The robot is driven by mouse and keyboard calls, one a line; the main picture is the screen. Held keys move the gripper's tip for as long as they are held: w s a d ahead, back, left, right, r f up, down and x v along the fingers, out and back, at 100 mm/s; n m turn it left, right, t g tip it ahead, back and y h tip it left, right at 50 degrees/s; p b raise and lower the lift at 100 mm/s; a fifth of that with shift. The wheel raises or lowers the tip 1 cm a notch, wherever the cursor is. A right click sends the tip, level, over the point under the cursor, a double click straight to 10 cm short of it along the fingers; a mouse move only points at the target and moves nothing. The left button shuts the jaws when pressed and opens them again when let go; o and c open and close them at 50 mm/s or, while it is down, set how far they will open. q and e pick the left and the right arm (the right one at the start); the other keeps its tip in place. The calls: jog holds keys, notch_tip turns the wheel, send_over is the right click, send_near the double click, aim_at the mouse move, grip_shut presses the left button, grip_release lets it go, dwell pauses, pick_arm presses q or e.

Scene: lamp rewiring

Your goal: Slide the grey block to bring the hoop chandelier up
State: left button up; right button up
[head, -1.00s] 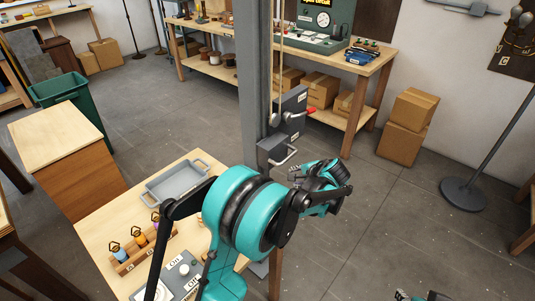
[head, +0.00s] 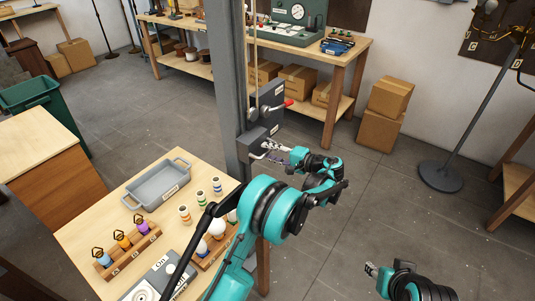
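The grey block (head: 249,141) sits on the tall grey post (head: 228,90), with a pale handle on its front right side. My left gripper (head: 272,150) reaches in from the right, with its fingers at the handle. The fingers overlap the handle, and I cannot tell whether they are closed on it. My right gripper (head: 371,269) is low in the picture, away from the post, and looks empty; its finger gap is too small to read.
A grey box with a red lever (head: 288,102) is on the post above the block. A workbench (head: 100,220) with a grey tray (head: 148,197), bulbs and coloured parts stands left of the post. Cardboard boxes (head: 381,130) stand behind.

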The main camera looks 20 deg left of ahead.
pick_arm(q)
jog(key=shift+w+a+f, duration=0.1)
jog(key=shift+w+a, duration=0.1)
jog(key=shift+a, duration=0.35)
grip_shut()
pick_arm(e)
jog(key=shift+f, duration=0.15)
